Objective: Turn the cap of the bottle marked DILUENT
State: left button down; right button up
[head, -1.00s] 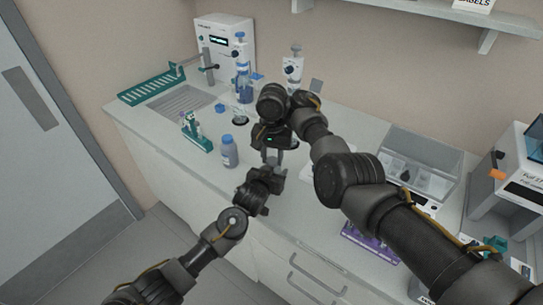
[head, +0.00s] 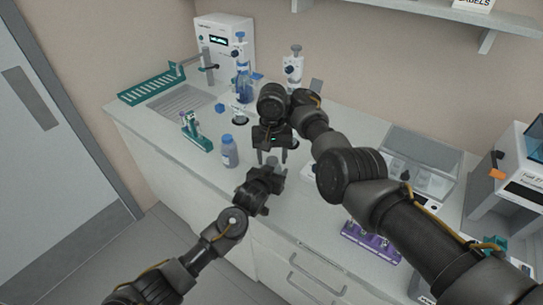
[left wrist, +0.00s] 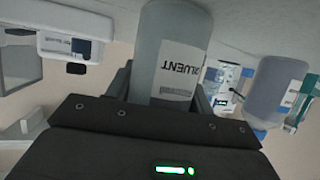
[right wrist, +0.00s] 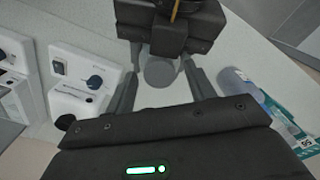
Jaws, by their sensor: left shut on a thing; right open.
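The grey bottle marked DILUENT (left wrist: 170,55) stands between the fingers of my left gripper (head: 274,173), which is shut on its body. The label reads inverted in the left wrist view. Its round grey top (right wrist: 160,72) shows in the right wrist view, between the fingers of my right gripper (right wrist: 160,87). My right gripper also shows in the head view (head: 271,156), pointing down above the left gripper. It is open, its fingers on either side of the top with gaps. In the head view the bottle is mostly hidden by both grippers.
A blue-capped bottle (head: 229,152) stands on the counter left of the grippers, near a green rack (head: 196,133). A loose blue cap (head: 220,108) lies behind. Dispenser bottles (head: 242,85) and a white machine (head: 224,40) stand at the back. A purple rack (head: 371,241) is at the right.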

pick_arm(q)
jog(key=shift+r, duration=0.1)
pick_arm(e)
jog(key=shift+r, duration=2.3)
notch_tip(320, 180, up, 2)
jog(key=shift+w+r+n, duration=0.1)
jog(key=shift+r+n, duration=0.1)
jog(key=shift+n, duration=0.2)
jog(key=shift+c, duration=0.3)
jog(key=shift+r, duration=0.55)
jog(key=shift+f, duration=4.05)
jog(key=c, duration=1)
jog(key=o, duration=1.1)
